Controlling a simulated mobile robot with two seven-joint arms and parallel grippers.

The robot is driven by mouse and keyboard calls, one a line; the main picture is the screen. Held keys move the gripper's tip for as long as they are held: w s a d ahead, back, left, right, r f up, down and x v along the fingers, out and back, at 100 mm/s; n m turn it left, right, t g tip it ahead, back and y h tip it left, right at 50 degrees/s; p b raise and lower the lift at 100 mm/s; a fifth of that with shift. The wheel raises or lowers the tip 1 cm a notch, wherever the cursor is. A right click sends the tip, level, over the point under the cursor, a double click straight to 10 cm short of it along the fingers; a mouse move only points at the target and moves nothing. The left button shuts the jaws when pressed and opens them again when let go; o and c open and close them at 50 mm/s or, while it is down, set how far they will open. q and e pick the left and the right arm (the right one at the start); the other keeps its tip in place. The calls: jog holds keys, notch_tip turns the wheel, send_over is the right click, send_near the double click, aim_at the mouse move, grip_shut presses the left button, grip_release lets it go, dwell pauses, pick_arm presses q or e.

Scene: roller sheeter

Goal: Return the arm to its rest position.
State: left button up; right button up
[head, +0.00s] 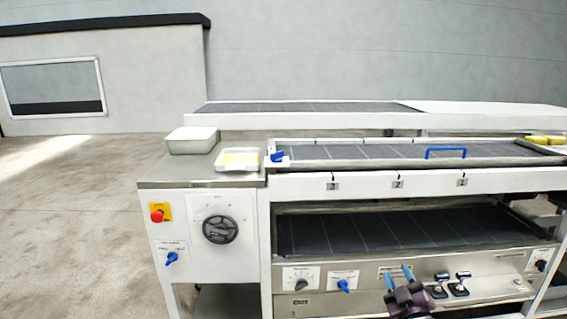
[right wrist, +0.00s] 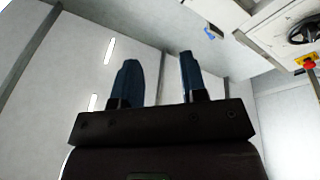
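My right gripper (head: 398,275) shows at the bottom of the head view, in front of the machine's lower control panel. Its two blue fingers point up and stand apart with nothing between them. The right wrist view shows the same open fingers (right wrist: 158,80) with a gap between them, against a pale wall. My left gripper is not in view.
The roller sheeter's lower panel (head: 315,304) with knobs and levers lies behind my right gripper. A dark belt (head: 390,232) runs above it. A blue handle (head: 445,150) crosses the upper belt. Open floor (head: 70,230) lies left.

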jog(key=s+f+m+g+b, duration=0.2)
jog(key=s+f+g+b, duration=0.4)
jog(key=s+f, duration=1.4)
pick_arm(q)
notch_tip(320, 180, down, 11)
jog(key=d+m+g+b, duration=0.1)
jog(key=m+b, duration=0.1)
jog(key=b, duration=0.5)
pick_arm(e)
jog(key=s+a+f+m+g, duration=0.1)
jog(key=s+f+g, duration=0.15)
jog(key=s, duration=0.65)
jog(key=s+a+f+m+g, duration=0.2)
jog(key=s+f, duration=0.1)
jog(key=s, duration=0.6)
pick_arm(q)
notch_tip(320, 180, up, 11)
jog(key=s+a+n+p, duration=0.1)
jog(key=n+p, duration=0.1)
jog(key=p, duration=1.5)
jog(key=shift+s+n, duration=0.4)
pick_arm(e)
notch_tip(320, 180, up, 11)
jog(key=s+d+m+h, duration=0.1)
jog(key=d+m, duration=0.1)
jog(key=shift+s+t, duration=0.15)
jog(key=shift+t, duration=0.2)
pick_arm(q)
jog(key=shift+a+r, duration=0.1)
